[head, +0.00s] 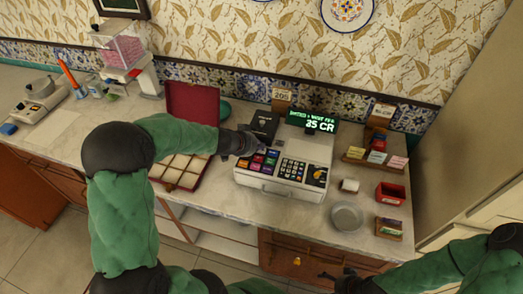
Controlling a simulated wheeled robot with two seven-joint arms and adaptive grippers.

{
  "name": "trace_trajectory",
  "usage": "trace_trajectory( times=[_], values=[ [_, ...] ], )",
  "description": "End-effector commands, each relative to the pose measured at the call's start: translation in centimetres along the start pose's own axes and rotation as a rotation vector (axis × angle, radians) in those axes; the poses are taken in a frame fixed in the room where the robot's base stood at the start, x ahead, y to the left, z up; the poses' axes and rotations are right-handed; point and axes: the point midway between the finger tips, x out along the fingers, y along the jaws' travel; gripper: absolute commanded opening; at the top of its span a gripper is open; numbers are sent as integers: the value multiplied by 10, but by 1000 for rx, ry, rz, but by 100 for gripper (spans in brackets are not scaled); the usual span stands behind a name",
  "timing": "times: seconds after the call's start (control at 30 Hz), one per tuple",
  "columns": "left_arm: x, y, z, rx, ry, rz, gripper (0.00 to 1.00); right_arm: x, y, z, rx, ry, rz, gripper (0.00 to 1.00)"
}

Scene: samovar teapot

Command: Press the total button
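A white cash register (279,188) stands on the counter, with a lit green display (313,122) at its back right. Its top has a block of coloured keys (262,161), a dark number pad (293,170) and a dark patch with yellow marks (319,176). The key labels are too small to read, so I cannot tell which is the total button. My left gripper (254,146) is above the register's left side, just behind the coloured keys; contact cannot be told. My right gripper (338,274) is low, in front of the counter, away from the register. Neither gripper's opening is clear.
An open red case (194,103) with pale compartments lies left of the register, partly behind my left arm. A round metal dish (346,217), a red box (390,194) and a small card rack (375,158) are on the right. The counter's front strip is mostly clear.

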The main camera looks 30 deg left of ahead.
Motion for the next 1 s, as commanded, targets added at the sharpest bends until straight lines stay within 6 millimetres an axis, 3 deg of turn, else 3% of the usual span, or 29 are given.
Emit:
trace_trajectory(
  times=[1.0],
  values=[
    [3,0,3,0,-1,1,0,6,2,0,0,0,0,100]
  ],
)
